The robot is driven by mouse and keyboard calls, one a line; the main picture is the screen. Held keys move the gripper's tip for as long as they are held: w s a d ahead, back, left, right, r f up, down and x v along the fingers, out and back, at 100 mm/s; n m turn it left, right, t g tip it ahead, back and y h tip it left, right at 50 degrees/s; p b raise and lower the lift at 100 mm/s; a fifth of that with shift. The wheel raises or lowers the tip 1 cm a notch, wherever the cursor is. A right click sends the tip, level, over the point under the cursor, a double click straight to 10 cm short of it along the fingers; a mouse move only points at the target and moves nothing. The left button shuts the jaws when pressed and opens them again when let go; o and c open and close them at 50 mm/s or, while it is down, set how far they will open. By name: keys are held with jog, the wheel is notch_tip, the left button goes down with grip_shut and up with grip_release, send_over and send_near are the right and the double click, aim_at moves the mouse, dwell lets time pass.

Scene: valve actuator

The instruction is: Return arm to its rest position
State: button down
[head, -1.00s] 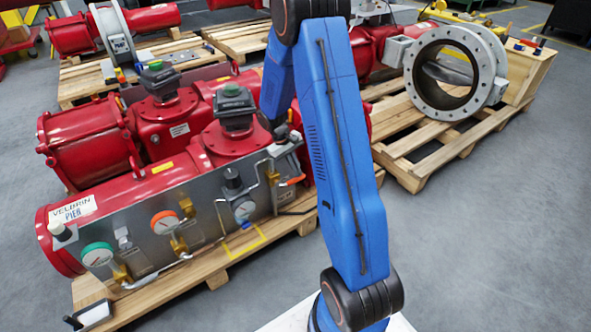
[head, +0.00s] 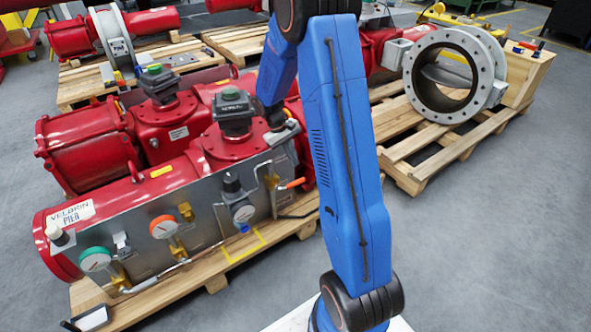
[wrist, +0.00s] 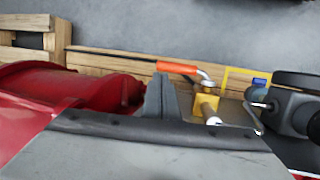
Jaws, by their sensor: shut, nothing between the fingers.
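My blue arm stands in front of the red valve actuator (head: 95,140), which rests on a wooden pallet. My gripper (head: 281,132) is small and partly hidden in the head view, above the right end of the grey panel (head: 140,262). In the wrist view my gripper (wrist: 161,92) is shut and empty, its dark fingers pointing up the picture. An orange-handled lever (wrist: 177,68) with a brass valve lies just beyond and right of the fingertips. The lever (head: 291,184) also shows in the head view, below my gripper. I see no contact between them.
A flanged grey valve (head: 480,95) stands on another pallet (head: 425,150) at right. The grey floor (head: 490,260) at lower right is clear.

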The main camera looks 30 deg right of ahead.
jog(key=d+v, duration=0.1)
jog(key=v, duration=0.6)
jog(key=shift+d+r, duration=0.3)
jog(key=shift+r, duration=0.1)
jog(key=shift+w, duration=0.1)
jog(key=s+a+r+t+y, duration=0.1)
jog(key=s+a+r+t, duration=0.1)
jog(key=s+a+r, duration=0.45)
jog(key=s+a+r+t, duration=0.2)
jog(key=s+a+r, duration=0.2)
jog(key=s+r, duration=0.55)
jog(key=s+a+r+t+y, duration=0.1)
jog(key=s+a, duration=0.2)
jog(key=s, duration=0.6)
jog(key=s+a+r+t, duration=0.1)
jog(key=s+a, duration=0.3)
jog(key=s, duration=0.5)
jog(key=shift+s+a+t+y, duration=0.25)
jog(key=shift+s+t+y, duration=0.15)
jog(key=shift+t, duration=0.4)
